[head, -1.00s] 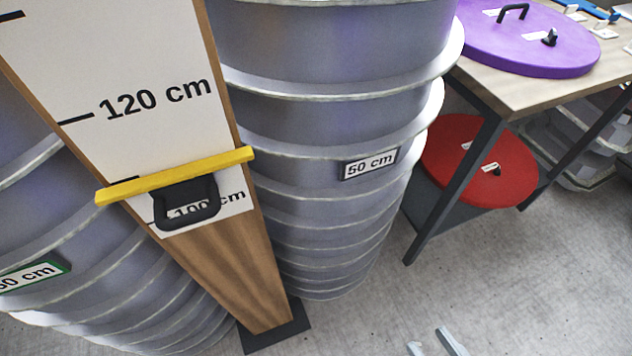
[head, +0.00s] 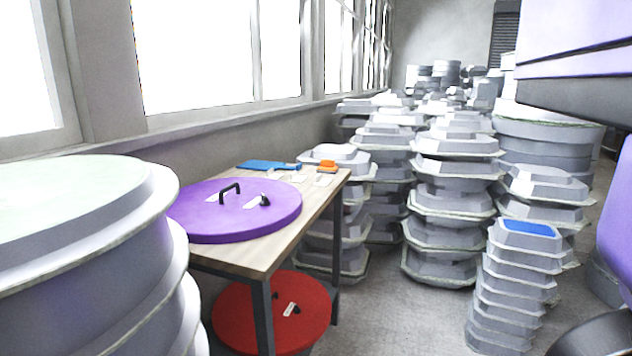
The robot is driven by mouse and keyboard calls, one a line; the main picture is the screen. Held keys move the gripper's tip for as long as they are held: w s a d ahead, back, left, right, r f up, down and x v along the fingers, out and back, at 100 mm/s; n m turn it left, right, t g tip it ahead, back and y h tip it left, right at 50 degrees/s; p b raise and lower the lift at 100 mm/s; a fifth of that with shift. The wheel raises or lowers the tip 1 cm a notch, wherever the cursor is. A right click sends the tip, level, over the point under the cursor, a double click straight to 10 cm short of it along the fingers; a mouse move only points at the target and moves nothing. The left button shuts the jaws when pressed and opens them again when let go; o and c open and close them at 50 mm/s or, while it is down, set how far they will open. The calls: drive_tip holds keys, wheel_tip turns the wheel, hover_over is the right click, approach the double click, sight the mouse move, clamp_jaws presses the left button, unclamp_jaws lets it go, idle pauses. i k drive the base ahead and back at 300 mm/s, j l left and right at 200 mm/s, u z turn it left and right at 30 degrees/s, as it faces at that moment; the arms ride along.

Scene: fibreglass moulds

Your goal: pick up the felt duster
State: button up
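I cannot clearly make out a felt duster. Several small things lie on the wooden table (head: 243,255). A flat blue item (head: 268,165) and a small orange item (head: 327,164) are at its far end, with small white pieces (head: 297,178) near them. A large round purple lid (head: 235,222) with a black handle (head: 230,192) and a small dark item (head: 264,200) covers the near part. Which of these, if any, is the duster is too small to tell. My gripper is not in view.
A red disc (head: 245,315) lies on the table's lower shelf. Stacked grey moulds (head: 85,270) stand close at left. More mould stacks (head: 440,215) fill the back and right, one with a blue top (head: 528,229). Grey floor (head: 400,320) is clear right of the table.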

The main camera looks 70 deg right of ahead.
sight(327, 166)
drive_tip(key=z, duration=1.75)
drive_tip(key=u, duration=2.3)
drive_tip(key=z, duration=2.3)
drive_tip(key=i, duration=1)
